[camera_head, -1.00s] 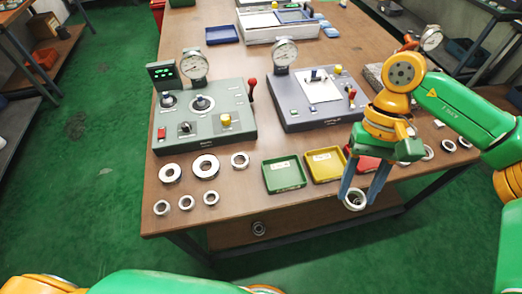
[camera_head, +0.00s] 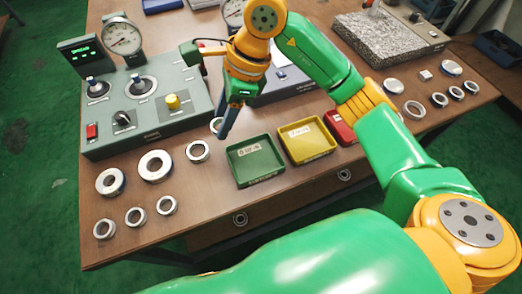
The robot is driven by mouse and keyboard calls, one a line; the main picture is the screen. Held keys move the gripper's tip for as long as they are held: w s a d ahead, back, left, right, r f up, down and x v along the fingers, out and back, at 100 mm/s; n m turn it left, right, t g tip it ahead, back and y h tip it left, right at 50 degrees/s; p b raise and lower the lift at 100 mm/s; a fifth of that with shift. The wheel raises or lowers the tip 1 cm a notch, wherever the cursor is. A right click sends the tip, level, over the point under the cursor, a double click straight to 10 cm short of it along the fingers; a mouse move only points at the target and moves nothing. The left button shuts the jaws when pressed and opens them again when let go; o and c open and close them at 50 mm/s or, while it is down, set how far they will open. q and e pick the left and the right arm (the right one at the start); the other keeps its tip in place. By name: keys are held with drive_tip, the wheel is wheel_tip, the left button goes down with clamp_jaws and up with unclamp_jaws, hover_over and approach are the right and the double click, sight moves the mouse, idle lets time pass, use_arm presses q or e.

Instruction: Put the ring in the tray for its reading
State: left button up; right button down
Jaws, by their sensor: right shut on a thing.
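My right gripper (camera_head: 224,130) is shut on a metal ring (camera_head: 215,125), partly hidden behind the fingers. It holds the ring at the right front edge of the green-grey gauge station (camera_head: 150,129), behind the green tray. The station has a round dial (camera_head: 122,37) and a small display with green digits (camera_head: 91,50), too small to read. The green tray (camera_head: 278,171), yellow tray (camera_head: 329,149) and red tray (camera_head: 336,122) stand in a row, each looking empty where visible; the red one is partly hidden by my arm. My left gripper is not in view.
Several loose rings lie left of the green tray, including a large one (camera_head: 156,166) and a single ring (camera_head: 198,151) close to the held one. More rings (camera_head: 414,110) lie at right. A second station (camera_head: 283,85) is behind my right arm. A granite block (camera_head: 382,38) stands at back right.

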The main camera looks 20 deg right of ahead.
hover_over(264, 157)
wheel_tip(264, 157, down, 5)
drive_tip(key=shift+w+f+p, duration=0.15)
drive_tip(key=shift+p, duration=0.3)
drive_tip(key=f, duration=0.1)
drive_tip(key=d+f, duration=0.1)
drive_tip(key=f, duration=0.1)
drive_tip(key=f+p, duration=0.1)
drive_tip(key=f, duration=0.1)
drive_tip(key=shift+s+d, duration=0.2)
drive_tip(key=shift+s, duration=0.1)
drive_tip(key=shift+f, duration=0.35)
drive_tip(key=shift+c, duration=1.6)
unclamp_jaws()
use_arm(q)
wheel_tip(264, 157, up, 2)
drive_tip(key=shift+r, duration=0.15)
